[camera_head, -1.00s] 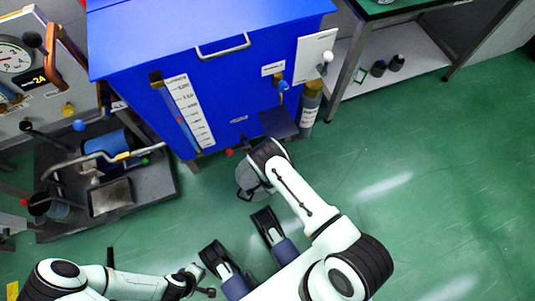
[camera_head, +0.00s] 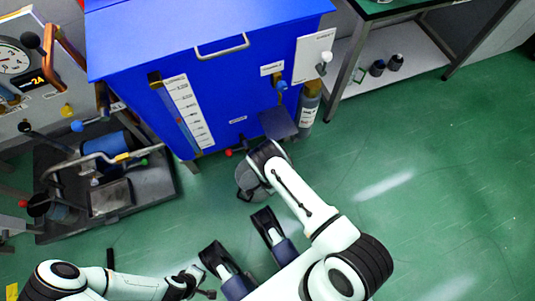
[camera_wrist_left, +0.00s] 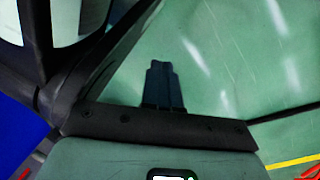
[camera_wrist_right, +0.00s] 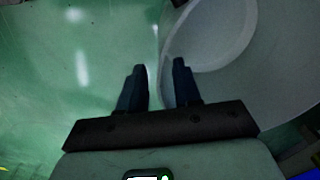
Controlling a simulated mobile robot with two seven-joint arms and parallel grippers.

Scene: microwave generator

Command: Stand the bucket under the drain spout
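The grey bucket (camera_head: 248,182) stands on the green floor in front of the blue tank, partly hidden by my right arm. It fills the right side of the right wrist view (camera_wrist_right: 225,75). My right gripper (camera_wrist_right: 160,82) has its fingers apart at the bucket's edge. One finger overlaps the bucket and the other the floor; I cannot tell whether the wall lies between them. A red knob (camera_head: 229,153) shows low on the tank, just above the bucket; the drain spout itself is not clear. My left gripper (camera_wrist_left: 162,85) has its fingers together and empty, away from the bucket.
The blue tank (camera_head: 240,85) stands behind the bucket. A dark tray (camera_head: 150,195) with pipes and a blue cylinder lies at left. A grey cylinder (camera_head: 308,110) stands by the tank's right corner. A bench with a lower shelf (camera_head: 425,65) is at upper right. Floor at right is clear.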

